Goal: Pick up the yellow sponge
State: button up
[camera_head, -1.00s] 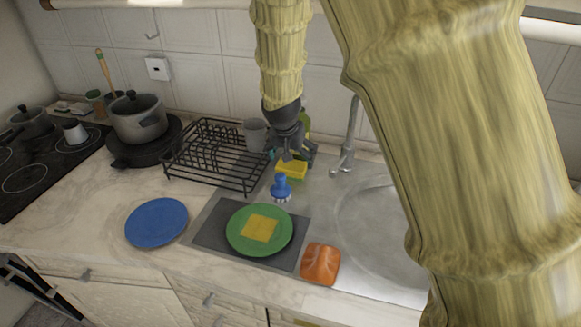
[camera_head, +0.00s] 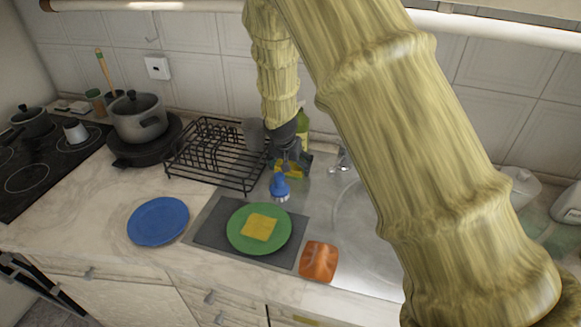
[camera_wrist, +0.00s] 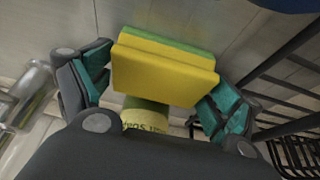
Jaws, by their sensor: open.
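The yellow sponge (camera_wrist: 160,72) has a green backing layer. It fills the space between the two fingers of my gripper (camera_wrist: 158,88) in the wrist view. The fingers are open, one on each side of it; whether the pads touch it I cannot tell. In the head view, my gripper (camera_head: 291,162) is low over the back of the counter, and the sponge (camera_head: 289,173) shows partly below it, mostly hidden by the fingers. A yellow-green bottle with lettering (camera_wrist: 146,112) shows behind the sponge in the wrist view.
A black dish rack (camera_head: 215,155) stands left of my gripper, and a blue brush (camera_head: 280,186) lies just in front. The faucet (camera_head: 341,162) and sink are to the right. A green plate (camera_head: 243,243) with a yellow square and an orange item (camera_head: 319,262) are nearer.

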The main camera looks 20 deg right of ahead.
aim_at(292, 164)
jog(key=shift+s+r, duration=0.1)
jog(key=shift+s, duration=0.05)
jog(key=shift+c, duration=0.2)
jog(key=c, duration=0.5)
jog(key=shift+b, duration=0.35)
notch_tip(292, 164, up, 11)
jog(key=b, duration=0.2)
jog(key=s+d+b, duration=0.2)
jog(key=s, duration=0.7)
jog(key=s+d+b, duration=0.2)
jog(key=s+d, duration=0.1)
jog(key=s, duration=0.7)
jog(key=shift+d+r, duration=0.15)
jog(key=shift+d, duration=0.2)
jog(key=shift+o, duration=0.2)
